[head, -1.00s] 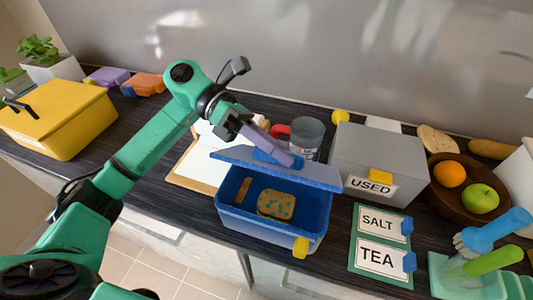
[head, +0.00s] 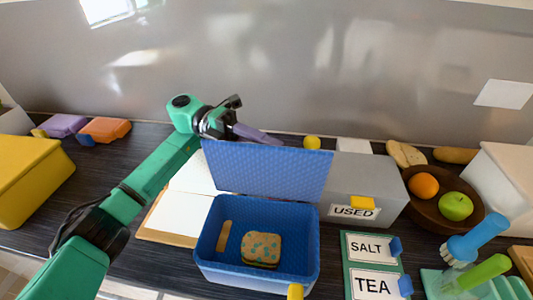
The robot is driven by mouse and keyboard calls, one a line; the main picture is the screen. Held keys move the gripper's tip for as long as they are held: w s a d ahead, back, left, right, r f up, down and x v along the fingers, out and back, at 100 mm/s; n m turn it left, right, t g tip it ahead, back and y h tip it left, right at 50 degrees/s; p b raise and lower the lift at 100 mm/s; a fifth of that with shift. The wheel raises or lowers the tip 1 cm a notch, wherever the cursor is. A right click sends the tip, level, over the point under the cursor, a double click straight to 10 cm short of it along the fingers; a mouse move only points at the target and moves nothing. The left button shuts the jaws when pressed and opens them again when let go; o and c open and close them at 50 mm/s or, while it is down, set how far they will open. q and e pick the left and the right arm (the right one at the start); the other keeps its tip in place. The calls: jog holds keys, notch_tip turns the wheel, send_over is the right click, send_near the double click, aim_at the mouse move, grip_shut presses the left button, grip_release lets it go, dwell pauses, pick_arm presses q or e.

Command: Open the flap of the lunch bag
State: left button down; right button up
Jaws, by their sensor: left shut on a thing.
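The blue lunch bag (head: 212,262) stands open on the dark counter in the head view. Its flap (head: 268,170) is raised about upright at the back edge, with its inner face toward me. A speckled sandwich-like item (head: 262,249) and a brown stick (head: 224,236) lie inside. A yellow tab (head: 295,291) shows at the bag's front. My left gripper (head: 258,134) is behind the flap's top edge, its fingers partly hidden; it is shut on the flap as far as shows. My right gripper is not in view.
A grey box marked USED (head: 366,180) stands close to the right of the flap. SALT and TEA cards (head: 371,248), a fruit bowl (head: 460,215) and brushes (head: 475,240) are farther right.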

pick_arm(q)
jog(key=shift+w+f+n, duration=0.1)
jog(key=shift+w+n, duration=0.25)
jog(key=shift+n, duration=0.05)
jog(key=c, duration=0.6)
grip_release()
jog(key=shift+c, duration=0.2)
jog(key=shift+w+a, duration=0.1)
jog(key=shift+a, duration=0.05)
jog(key=b+v, duration=0.3)
jog(key=v, duration=0.4)
